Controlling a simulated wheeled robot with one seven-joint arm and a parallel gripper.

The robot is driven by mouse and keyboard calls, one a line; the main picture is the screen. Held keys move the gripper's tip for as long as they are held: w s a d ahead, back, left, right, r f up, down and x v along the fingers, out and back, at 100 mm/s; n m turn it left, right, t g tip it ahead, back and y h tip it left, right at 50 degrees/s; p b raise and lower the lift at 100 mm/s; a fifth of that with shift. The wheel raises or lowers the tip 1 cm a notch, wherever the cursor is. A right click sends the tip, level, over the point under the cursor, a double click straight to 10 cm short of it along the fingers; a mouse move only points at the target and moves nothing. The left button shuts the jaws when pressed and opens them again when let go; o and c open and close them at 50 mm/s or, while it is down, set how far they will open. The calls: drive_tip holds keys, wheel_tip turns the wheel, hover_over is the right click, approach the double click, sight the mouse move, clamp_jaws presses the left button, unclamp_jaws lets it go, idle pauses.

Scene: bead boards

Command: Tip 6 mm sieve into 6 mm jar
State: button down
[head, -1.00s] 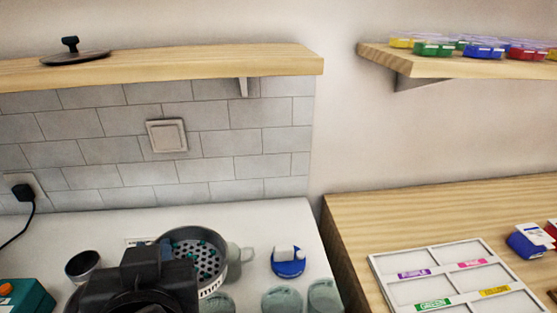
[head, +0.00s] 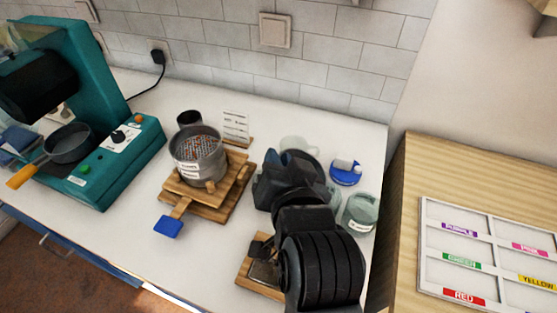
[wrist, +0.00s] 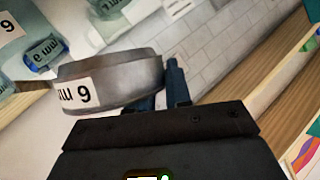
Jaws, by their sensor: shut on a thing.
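In the wrist view my gripper (wrist: 162,92) is shut on the wall of a grey metal sieve (wrist: 125,72). The sieve's white label reads 6 mm, upside down in this view. The inside of the sieve does not show. In the head view my gripper (head: 285,180) is among the jars, and my wrist hides most of the sieve. A pale glass jar (head: 360,212) stands right of my gripper; its label cannot be read there. In the wrist view a jar at the upper left has a label with a 6 (wrist: 8,25). The sieve is apart from it.
Another sieve stack (head: 198,158) with orange beads stands on a wooden stand (head: 215,205) with a blue-ended handle. A teal machine (head: 110,150) is at the left, a sorting tray (head: 425,255) at the right.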

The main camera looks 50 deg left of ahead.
drive_tip(key=shift+w+f+m+b, duration=0.15)
drive_tip(key=shift+m+b, duration=0.15)
drive_tip(key=shift+b, duration=0.05)
drive_tip(key=shift+w+d+r+m+g+y+b, duration=0.45)
drive_tip(key=shift+r+m+y+b, duration=0.25)
drive_tip(key=shift+m+b, duration=0.3)
drive_tip(key=shift+w+d+r+m+y+b, duration=0.2)
drive_tip(key=shift+w+d+m+y+b, duration=0.2)
drive_tip(key=shift+m+b, duration=0.2)
drive_tip(key=shift+w+d+r+m+y+b, duration=0.25)
drive_tip(key=shift+w+m+b, duration=0.2)
drive_tip(key=shift+m, duration=0.25)
drive_tip(key=shift+d, duration=0.15)
drive_tip(key=shift+w+d+m+y, duration=0.25)
drive_tip(key=shift+w+m+y, duration=0.1)
drive_tip(key=shift+m, duration=0.15)
drive_tip(key=shift+w+d+m, duration=0.2)
drive_tip(key=shift+m, duration=0.2)
drive_tip(key=shift+w+d+m+y+b, duration=0.3)
drive_tip(key=shift+m+b, duration=0.1)
drive_tip(key=shift+b, duration=0.1)
